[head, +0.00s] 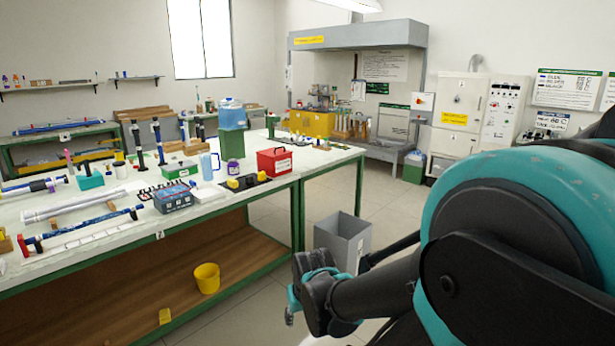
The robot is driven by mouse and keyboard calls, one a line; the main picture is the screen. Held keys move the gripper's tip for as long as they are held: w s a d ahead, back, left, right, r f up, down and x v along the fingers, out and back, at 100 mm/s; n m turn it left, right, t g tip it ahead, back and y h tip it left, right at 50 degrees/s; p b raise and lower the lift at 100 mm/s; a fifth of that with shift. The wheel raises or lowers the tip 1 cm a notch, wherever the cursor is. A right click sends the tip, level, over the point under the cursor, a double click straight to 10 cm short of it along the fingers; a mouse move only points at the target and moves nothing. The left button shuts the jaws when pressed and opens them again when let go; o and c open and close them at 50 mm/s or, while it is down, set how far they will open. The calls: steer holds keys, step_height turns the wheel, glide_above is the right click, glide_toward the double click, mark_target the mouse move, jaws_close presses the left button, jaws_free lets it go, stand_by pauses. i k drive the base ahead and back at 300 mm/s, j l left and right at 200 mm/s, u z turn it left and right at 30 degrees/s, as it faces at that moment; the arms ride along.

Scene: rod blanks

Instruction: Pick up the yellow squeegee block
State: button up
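A black and yellow item (242,183) lies on the bench top near the red box. My gripper (291,312) hangs at the lower middle of the head view, in front of the bench and right of the shelf, apart from both yellow items. Its fingers are mostly hidden by the wrist, so its opening cannot be made out.
The long workbench (120,246) has a green frame and a crowded top: tubes, a blue-grey box (173,197), a red box (274,162). A grey open bin (343,240) stands on the floor by the bench's right end. The floor beyond is clear.

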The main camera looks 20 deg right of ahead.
mark_target(261, 176)
steer(key=z, duration=0.15)
steer(key=i+j+u, duration=0.5)
steer(key=i+u, duration=0.6)
steer(key=z, duration=1.4)
steer(key=i+j+z, duration=0.05)
